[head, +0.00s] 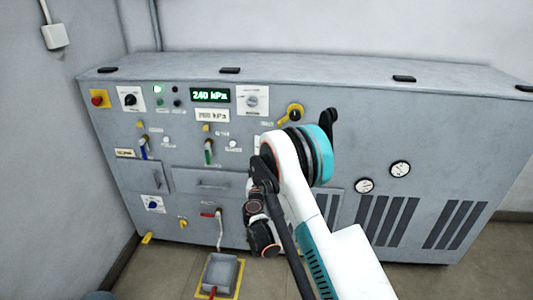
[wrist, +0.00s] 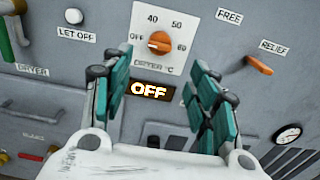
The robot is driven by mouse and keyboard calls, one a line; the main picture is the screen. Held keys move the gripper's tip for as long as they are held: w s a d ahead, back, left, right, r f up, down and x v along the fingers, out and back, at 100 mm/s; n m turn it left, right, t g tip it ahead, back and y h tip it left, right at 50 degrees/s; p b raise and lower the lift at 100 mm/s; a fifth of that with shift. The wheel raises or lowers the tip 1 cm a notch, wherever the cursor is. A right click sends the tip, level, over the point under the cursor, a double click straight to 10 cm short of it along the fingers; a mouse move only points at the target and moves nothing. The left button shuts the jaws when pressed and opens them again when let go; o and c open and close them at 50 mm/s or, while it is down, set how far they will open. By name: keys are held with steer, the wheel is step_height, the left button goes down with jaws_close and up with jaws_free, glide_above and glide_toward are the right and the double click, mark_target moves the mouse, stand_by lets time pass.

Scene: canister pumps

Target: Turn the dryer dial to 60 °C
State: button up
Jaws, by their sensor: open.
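In the head view my arm hides the dial and the gripper's fingertips.
An orange relief lever (wrist: 258,65) and a round gauge (wrist: 288,134) are right of the dial. A white LET OFF button (wrist: 74,16) and a green handle (wrist: 10,38) are left. In the head view a green 240 kPa display (head: 210,96) and a yellow-based black knob (head: 293,113) sit higher on the cabinet.

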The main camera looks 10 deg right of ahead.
steer(key=b+x, duration=0.3)
steer(key=x, duration=0.9)
steer(key=shift+w, duration=0.25)
steer(key=shift+d, duration=0.1)
steer(key=c, duration=1)
